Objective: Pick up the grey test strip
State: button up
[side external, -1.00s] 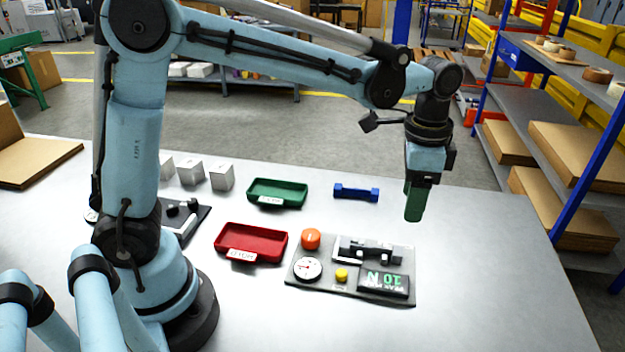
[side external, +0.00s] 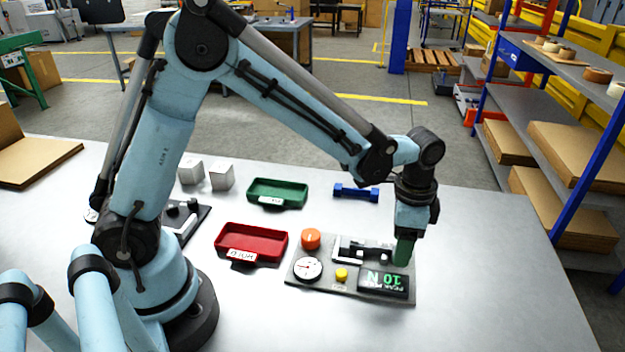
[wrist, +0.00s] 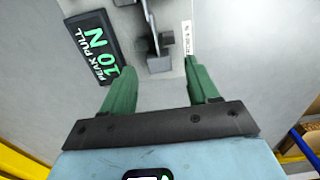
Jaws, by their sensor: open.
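My gripper (side external: 403,262) is low over the right end of the pull-tester panel (side external: 335,287), beside its display (side external: 384,283). In the wrist view its two green fingers (wrist: 160,66) are apart with nothing held between them. The tester's dark grey clamp (wrist: 158,62) shows just ahead of the gap between the fingertips, with the "PEAK PULL 10 N" display (wrist: 95,47) to its left. I cannot tell a separate grey test strip from the grey clamp parts; in the side view the gripper partly hides the clamp's right end.
The panel also carries an orange knob (side external: 311,238), a dial (side external: 307,269) and a yellow button (side external: 341,274). The table's right side is clear.

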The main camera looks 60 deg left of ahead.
jog(key=shift+f, duration=0.85)
grip_shut()
jog(key=shift+r, duration=0.1)
